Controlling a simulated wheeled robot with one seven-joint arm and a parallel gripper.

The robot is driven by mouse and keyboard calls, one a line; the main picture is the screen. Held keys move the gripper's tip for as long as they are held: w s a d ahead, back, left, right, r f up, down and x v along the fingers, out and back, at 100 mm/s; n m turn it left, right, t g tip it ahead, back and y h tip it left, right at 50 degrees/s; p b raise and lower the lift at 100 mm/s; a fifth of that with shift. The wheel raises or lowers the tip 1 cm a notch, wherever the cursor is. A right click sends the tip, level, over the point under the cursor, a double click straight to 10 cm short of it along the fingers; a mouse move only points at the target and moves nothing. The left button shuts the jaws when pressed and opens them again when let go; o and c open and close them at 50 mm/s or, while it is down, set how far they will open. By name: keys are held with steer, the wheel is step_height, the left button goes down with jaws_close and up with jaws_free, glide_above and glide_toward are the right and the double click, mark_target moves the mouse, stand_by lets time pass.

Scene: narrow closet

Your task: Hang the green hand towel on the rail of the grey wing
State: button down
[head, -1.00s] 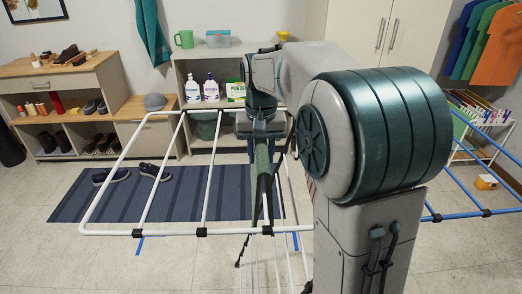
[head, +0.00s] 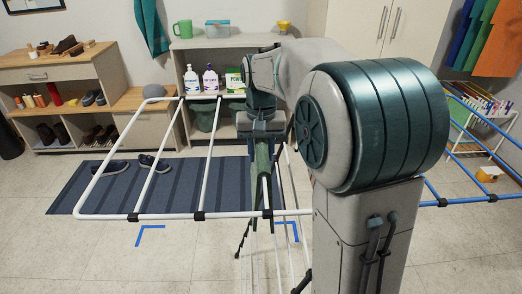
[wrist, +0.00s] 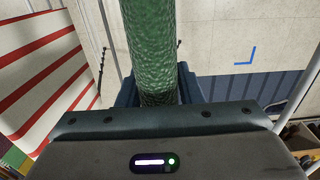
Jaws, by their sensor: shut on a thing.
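My gripper (head: 262,142) is shut on the green hand towel (head: 262,160), above the pale wing of the drying rack. In the wrist view the towel (wrist: 150,50) runs as a narrow green strip away from the jaws. The pale wing (head: 170,216), whitish in the picture, has several rails and reaches left of my arm. The towel hangs narrow along the wing's right-hand rails. I cannot tell whether it touches a rail. My arm hides the middle of the rack.
The rack's blue wing (head: 465,199) reaches right. A striped blue mat (head: 100,195) with dark shoes (head: 153,163) lies under the pale wing. Behind stand a low shelf with bottles (head: 191,78) and a wooden shoe bench (head: 55,75). A red-and-white striped cloth (wrist: 40,70) shows at left in the wrist view.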

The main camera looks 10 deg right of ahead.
steer(key=c, duration=0.9)
jaws_free()
